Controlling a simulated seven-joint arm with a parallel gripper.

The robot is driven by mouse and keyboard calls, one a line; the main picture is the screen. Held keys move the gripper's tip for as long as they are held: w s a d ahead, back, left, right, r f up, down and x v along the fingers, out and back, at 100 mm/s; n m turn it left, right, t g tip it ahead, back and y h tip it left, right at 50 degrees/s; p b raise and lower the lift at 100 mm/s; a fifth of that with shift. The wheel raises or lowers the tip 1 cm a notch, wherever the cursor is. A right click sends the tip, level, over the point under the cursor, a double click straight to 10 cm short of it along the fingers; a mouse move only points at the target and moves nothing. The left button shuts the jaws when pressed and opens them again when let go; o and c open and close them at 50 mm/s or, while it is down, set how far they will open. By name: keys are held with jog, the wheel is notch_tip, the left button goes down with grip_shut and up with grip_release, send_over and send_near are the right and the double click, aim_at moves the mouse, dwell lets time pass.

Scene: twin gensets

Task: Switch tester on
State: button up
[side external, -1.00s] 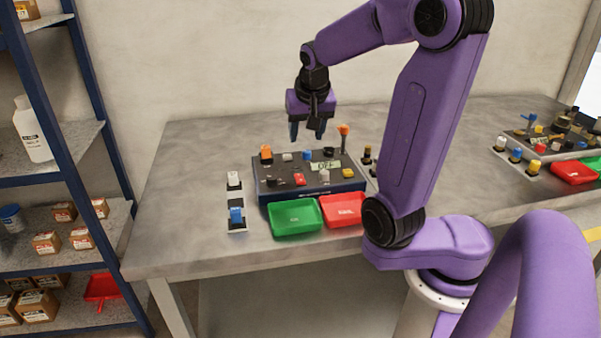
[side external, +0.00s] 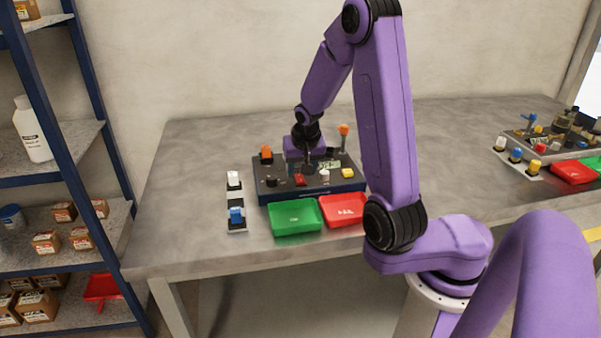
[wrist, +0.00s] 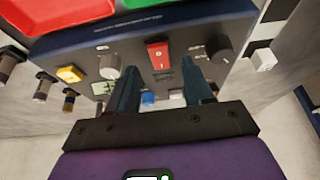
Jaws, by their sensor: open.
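The tester (side external: 330,186) is a dark box with knobs and switches on top, standing on the grey table. It also shows in the wrist view (wrist: 100,40). Its red rocker switch (wrist: 159,54) sits between two knobs, and also shows in the side view (side external: 300,180). My gripper (side external: 306,168) is low over the panel, and its fingers (wrist: 162,72) are open and empty. In the wrist view the red switch shows beyond and between the fingertips; I cannot tell whether they touch the panel. The display (side external: 330,165) is partly hidden and unreadable.
A green tray (side external: 296,232) and a red tray (side external: 343,222) stand in front of the tester. An orange-topped lever (side external: 344,131) rises behind it. A yellow button (side external: 348,173) and knobs crowd the panel. White and blue switches (side external: 236,214) stand at left.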

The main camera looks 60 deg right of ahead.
aim_at(300, 179)
jog(key=shift+x, duration=1.25)
grip_shut()
jog(key=shift+w+d+r+g+y, duration=0.1)
jog(key=shift+w+d+g+y, duration=0.1)
jog(key=shift+g+y, duration=0.4)
grip_release()
